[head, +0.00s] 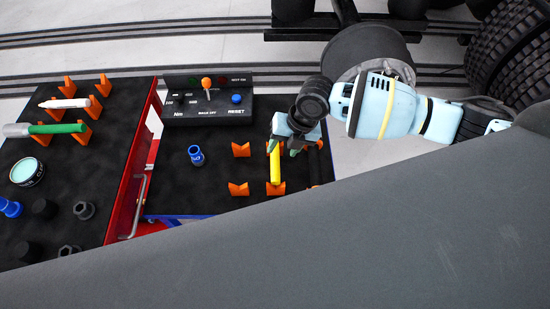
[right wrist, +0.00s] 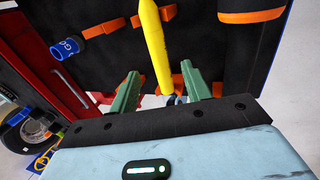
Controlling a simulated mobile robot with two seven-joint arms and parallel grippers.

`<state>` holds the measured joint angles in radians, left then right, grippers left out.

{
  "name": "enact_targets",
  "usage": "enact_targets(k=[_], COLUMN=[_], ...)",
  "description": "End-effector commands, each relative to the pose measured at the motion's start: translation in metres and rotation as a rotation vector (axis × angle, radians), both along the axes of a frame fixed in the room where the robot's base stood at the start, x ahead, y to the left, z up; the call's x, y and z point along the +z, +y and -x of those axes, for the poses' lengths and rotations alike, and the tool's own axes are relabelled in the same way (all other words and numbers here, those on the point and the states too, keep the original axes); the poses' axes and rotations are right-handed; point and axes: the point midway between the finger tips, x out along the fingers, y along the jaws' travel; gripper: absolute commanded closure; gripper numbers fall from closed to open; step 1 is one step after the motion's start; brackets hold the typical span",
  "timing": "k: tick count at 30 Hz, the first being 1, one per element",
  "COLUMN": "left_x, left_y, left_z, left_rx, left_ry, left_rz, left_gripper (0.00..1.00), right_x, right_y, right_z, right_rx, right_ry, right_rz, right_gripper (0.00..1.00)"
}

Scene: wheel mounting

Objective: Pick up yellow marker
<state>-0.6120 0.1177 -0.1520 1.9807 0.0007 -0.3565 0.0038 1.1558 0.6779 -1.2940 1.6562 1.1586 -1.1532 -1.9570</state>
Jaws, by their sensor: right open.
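The yellow marker (head: 275,166) lies lengthwise on orange holders on the black tray in the head view. In the right wrist view the yellow marker (right wrist: 156,45) runs from the top edge down between the green fingers. My right gripper (head: 283,148) is over the marker's far end, its fingers spread. In the right wrist view the right gripper (right wrist: 167,90) has one finger on each side of the marker, with gaps between. The marker's lower end is partly hidden close to the gripper body. My left gripper is not in view.
Orange holders (head: 239,188) stand left of the marker, with a blue socket (head: 196,155) farther left. A control box (head: 208,101) with a small lever stands behind. A grey surface covers the foreground.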

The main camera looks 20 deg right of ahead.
Motion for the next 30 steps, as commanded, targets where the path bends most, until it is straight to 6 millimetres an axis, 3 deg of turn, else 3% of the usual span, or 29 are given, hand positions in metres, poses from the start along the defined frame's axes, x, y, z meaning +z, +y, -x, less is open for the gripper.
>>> enact_targets(k=[13, 22, 30], left_x=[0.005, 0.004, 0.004], left_y=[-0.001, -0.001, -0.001], left_z=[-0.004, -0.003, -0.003], left_rx=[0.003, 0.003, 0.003], left_ry=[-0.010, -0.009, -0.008], left_rz=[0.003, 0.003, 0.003], left_gripper=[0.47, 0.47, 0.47], right_x=[-0.044, -0.049, -0.048], right_y=[0.014, 0.015, 0.015], right_z=[-0.006, -0.006, -0.006], right_rx=[-0.003, -0.002, -0.002], right_ry=[0.001, 0.001, 0.000], right_rz=[0.001, 0.001, 0.001], right_gripper=[0.52, 0.52, 0.86])
